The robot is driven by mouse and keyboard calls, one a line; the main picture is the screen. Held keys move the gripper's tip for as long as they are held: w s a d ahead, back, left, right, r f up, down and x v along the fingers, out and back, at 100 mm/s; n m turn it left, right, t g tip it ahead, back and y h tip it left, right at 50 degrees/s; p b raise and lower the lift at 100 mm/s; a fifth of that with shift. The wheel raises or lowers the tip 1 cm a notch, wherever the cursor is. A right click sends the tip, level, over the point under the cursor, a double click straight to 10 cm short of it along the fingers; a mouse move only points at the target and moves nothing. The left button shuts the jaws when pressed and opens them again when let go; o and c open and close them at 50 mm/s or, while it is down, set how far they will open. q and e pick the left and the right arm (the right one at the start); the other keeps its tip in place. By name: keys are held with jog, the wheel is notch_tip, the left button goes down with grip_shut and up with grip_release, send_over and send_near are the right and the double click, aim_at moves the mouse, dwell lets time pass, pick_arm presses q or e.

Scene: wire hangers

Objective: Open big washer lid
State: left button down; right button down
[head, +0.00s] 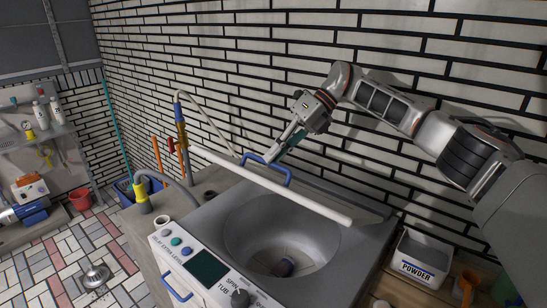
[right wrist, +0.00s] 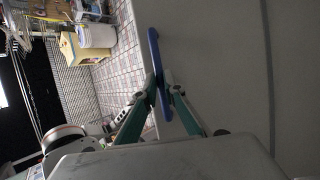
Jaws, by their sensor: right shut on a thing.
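The big washer (head: 205,215) stands with its round grey tub open to view. Its pale lid (head: 300,199) is raised and shows nearly edge-on above the tub. A blue handle (head: 268,164) sticks up from the lid. My right gripper (head: 276,156) reaches down from the wall side and is shut on this handle. In the right wrist view the fingers (right wrist: 161,84) pinch the blue handle (right wrist: 153,48) beside the broad grey lid face (right wrist: 230,60). A small dark item (head: 284,267) lies at the tub's bottom. My left gripper is not in view.
A control panel (head: 208,266) with buttons and a small blue handle (head: 175,286) is at the front. A white powder box (head: 423,256) and an orange scoop (head: 468,284) are at right. A brick wall (head: 230,60) stands close behind. A red bucket (head: 80,199) is at left.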

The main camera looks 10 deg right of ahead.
jog(key=shift+w+d+f, duration=0.1)
jog(key=shift+d+f, duration=0.05)
jog(key=c, duration=2.1)
grip_release()
jog(key=shift+w+d, duration=0.1)
jog(key=shift+c, duration=0.2)
jog(key=v, duration=1.2)
jog(key=shift+f, duration=0.1)
